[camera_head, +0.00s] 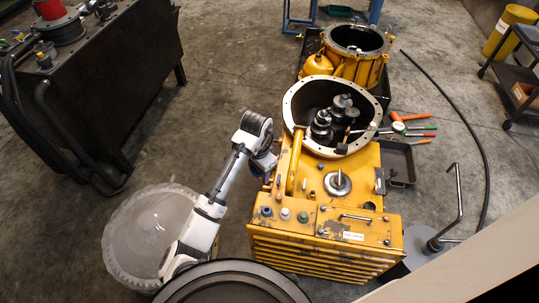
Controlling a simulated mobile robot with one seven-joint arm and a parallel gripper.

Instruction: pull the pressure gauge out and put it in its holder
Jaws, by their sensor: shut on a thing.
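My gripper (266,177) is at the end of my white and grey arm, close to the left side of the yellow transmission case (310,185). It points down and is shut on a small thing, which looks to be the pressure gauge. The wrist mostly hides the held thing, so its dial and any contact with the case cannot be made out. I cannot tell a gauge holder for certain. Several small coloured caps or sockets (285,213) sit on the near top of the yellow cabinet (325,245).
An open round housing (295,110) with dark shafts stands behind the gripper. Orange-, green- and red-handled tools (415,128) and a black tray (400,165) lie at right. A translucent round tub (125,240) stands at left, near a black bench (110,90). Bare floor lies between.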

